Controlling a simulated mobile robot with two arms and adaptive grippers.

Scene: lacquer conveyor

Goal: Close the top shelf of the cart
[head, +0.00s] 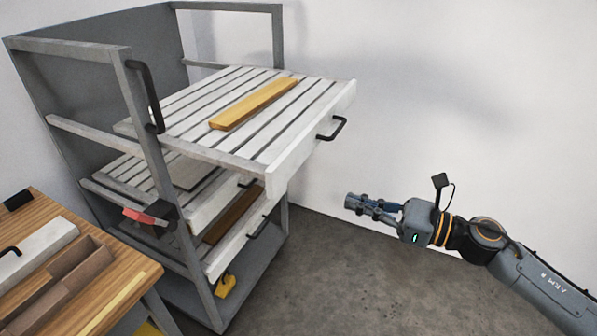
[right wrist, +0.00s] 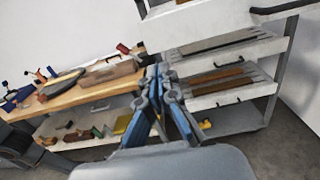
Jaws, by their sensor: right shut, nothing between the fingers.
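The cart (head: 140,80) stands at the left of the head view, a grey frame with slatted shelves. Its top shelf (head: 318,112) is pulled out to the right, past the frame. A black handle (head: 332,128) is on the shelf's front face, and an orange-yellow wooden strip (head: 254,103) lies on the slats. In the right wrist view the top shelf (right wrist: 215,25) is at the upper right. My right gripper (head: 350,202) is shut and empty, apart from the shelf, to its right and lower in the picture. It also shows in the right wrist view (right wrist: 156,72). My left gripper is not in view.
Lower shelves (head: 225,245) with handles sit in the cart; one holds a dark brown board (head: 233,213). A wooden workbench (head: 75,270) stands at the lower left. A yellow object (head: 225,286) is on the cart's bottom. The floor right of the cart is clear.

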